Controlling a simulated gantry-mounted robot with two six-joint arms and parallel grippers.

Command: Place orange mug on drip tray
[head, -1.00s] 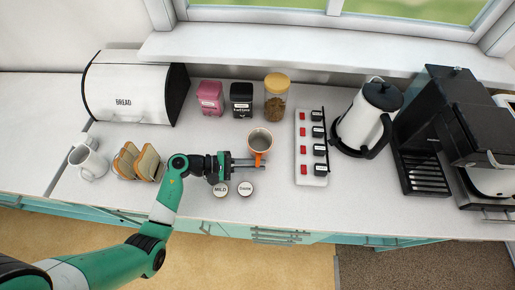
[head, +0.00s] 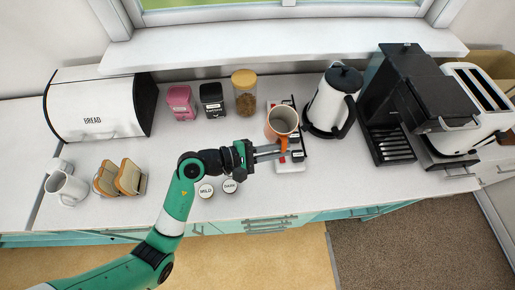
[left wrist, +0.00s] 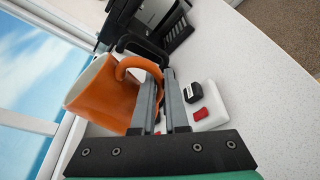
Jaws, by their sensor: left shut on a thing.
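The orange mug (head: 281,124) is upright, with a pale inside, and appears raised over the power strip in the head view. My left gripper (head: 284,151) is shut on its handle. In the left wrist view the orange mug (left wrist: 101,96) is at the left, and the fingers (left wrist: 162,100) of my left gripper close on its handle. The drip tray (head: 391,146) is the black slatted grille at the foot of the black coffee machine (head: 419,92), to the right of the mug and apart from it. My right gripper is not in view.
A white kettle (head: 331,104) with a black lid stands between the mug and the coffee machine. The power strip (head: 291,107) lies under the mug. A toaster (head: 478,101) is at the right. The counter in front of the kettle (head: 345,175) is clear.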

